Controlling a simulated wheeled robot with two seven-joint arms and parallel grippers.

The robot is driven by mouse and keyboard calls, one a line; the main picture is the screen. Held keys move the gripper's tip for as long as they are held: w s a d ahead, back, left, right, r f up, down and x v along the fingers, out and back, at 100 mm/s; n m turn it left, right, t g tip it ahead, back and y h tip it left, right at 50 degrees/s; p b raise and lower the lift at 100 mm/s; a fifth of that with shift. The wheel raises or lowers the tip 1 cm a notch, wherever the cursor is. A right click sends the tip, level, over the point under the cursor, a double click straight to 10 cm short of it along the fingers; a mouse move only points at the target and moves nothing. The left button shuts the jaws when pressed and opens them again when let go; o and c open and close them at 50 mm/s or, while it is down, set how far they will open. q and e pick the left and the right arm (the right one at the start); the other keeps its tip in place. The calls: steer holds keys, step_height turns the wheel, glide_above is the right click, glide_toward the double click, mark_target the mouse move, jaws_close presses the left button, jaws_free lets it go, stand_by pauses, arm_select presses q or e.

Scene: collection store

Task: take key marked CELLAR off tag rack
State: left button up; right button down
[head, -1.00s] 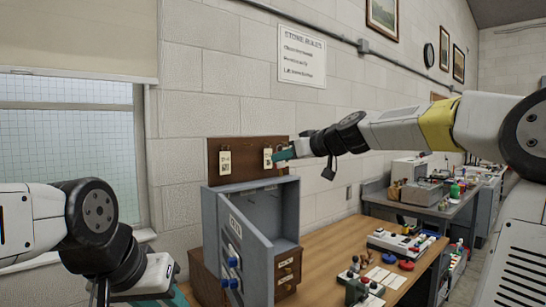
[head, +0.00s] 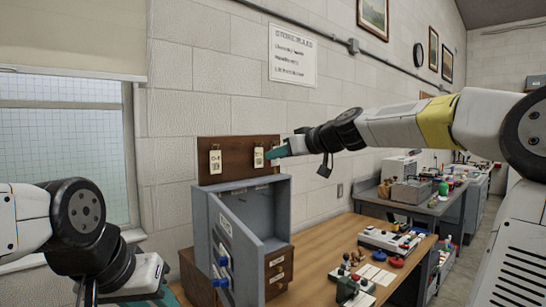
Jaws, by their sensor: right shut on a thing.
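The brown tag rack (head: 236,146) stands against the wall behind a grey cabinet. A pale key tag (head: 215,160) hangs at its left. A second pale tag (head: 258,158) is right at the fingertips of my right gripper (head: 274,153). The lettering on both is too small to read. My right gripper reaches in from the right and is shut at that second tag, at the rack's right part; its fingers hide what lies between them.
The grey cabinet (head: 280,205) has its door (head: 226,245) swung open towards me, in front of the rack. Small wooden drawers (head: 277,273) stand beneath it. The wooden bench (head: 325,238) carries a switch box (head: 391,241) and small tools on the right.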

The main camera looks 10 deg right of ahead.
steer(key=shift+r, duration=0.2)
steer(key=shift+s, duration=0.1)
steer(key=shift+f+v, duration=0.15)
steer(key=shift+v, duration=0.55)
steer(key=shift+f+v, duration=0.15)
steer(key=shift+v, duration=0.5)
steer(key=shift+s+d, duration=0.15)
steer(key=shift+d, duration=0.05)
steer(key=s+d, duration=0.5)
steer(key=s, duration=0.2)
stand_by(0.7)
